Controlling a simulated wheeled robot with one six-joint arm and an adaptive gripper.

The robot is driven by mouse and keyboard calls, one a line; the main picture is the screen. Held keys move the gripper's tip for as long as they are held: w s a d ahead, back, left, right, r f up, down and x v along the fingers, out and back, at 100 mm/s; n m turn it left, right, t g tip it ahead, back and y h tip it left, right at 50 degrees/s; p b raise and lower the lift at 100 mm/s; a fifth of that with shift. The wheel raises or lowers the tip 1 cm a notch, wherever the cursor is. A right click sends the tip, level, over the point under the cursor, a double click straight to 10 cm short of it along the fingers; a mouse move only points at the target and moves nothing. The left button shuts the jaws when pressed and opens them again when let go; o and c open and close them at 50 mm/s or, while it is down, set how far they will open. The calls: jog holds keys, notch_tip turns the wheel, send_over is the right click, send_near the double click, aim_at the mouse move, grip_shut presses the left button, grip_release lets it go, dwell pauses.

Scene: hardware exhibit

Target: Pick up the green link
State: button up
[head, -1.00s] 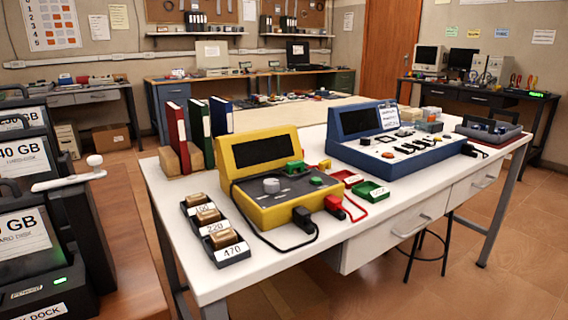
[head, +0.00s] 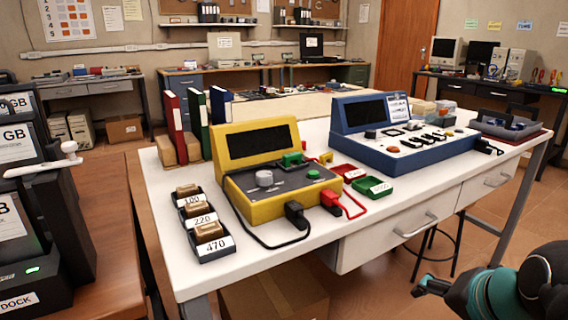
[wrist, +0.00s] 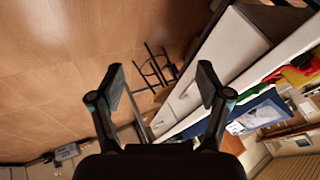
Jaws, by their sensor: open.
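The green link (head: 292,159) looks like the small green block plugged in at the right front of the screen on the yellow tester (head: 262,212). The tester stands on the white workbench. My gripper (head: 425,287) shows at the lower right of the head view, in front of the bench and well apart from the link. In the wrist view my gripper (wrist: 160,82) is open with nothing between its fingers. It faces the floor, a stool and the bench's drawer front. Red, yellow and green bits show at the wrist view's right edge, but I cannot pick out the link there.
Red and black plugs with cables sit at the tester's front right. A red tray (head: 349,172) and a green tray (head: 374,187) lie beside it. A blue console (head: 398,140) stands to the right, labelled blocks (head: 207,230) to the left. A stool (head: 440,245) stands under the bench.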

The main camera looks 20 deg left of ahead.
jog(key=w+a+r+m+y+b, duration=0.1)
jog(key=w+a+r+m+y, duration=0.1)
jog(key=w+a+r+m, duration=0.3)
jog(key=w+a+r+m+t+y+b, duration=0.1)
jog(key=w+a+r+m+y+b, duration=0.1)
jog(key=w+a+r+m, duration=0.3)
jog(key=w+a+r+m+t+y+b, duration=0.1)
jog(key=w+a+r+m+y, duration=0.3)
jog(key=a+m, duration=0.6)
jog(key=shift+w+a+r+b, duration=0.2)
jog(key=shift+w+r, duration=0.25)
jog(key=shift+r, duration=0.15)
jog(key=shift+w+a+r+b, duration=0.15)
jog(key=shift+w+r+b, duration=0.05)
jog(key=shift+w+r, duration=0.3)
jog(key=shift+w+a, duration=0.15)
jog(key=shift+a, duration=0.15)
send_near(293, 154)
jog(key=x, duration=0.3)
jog(key=shift+w+a+f, duration=0.1)
jog(key=shift+w+f, duration=0.15)
jog(key=shift+w, duration=0.1)
jog(key=shift+b+x, duration=0.45)
jog(key=shift+x, duration=2.35)
jog(key=shift+s+a+r, duration=0.1)
jog(key=shift+a, duration=0.05)
jog(key=c, duration=1.1)
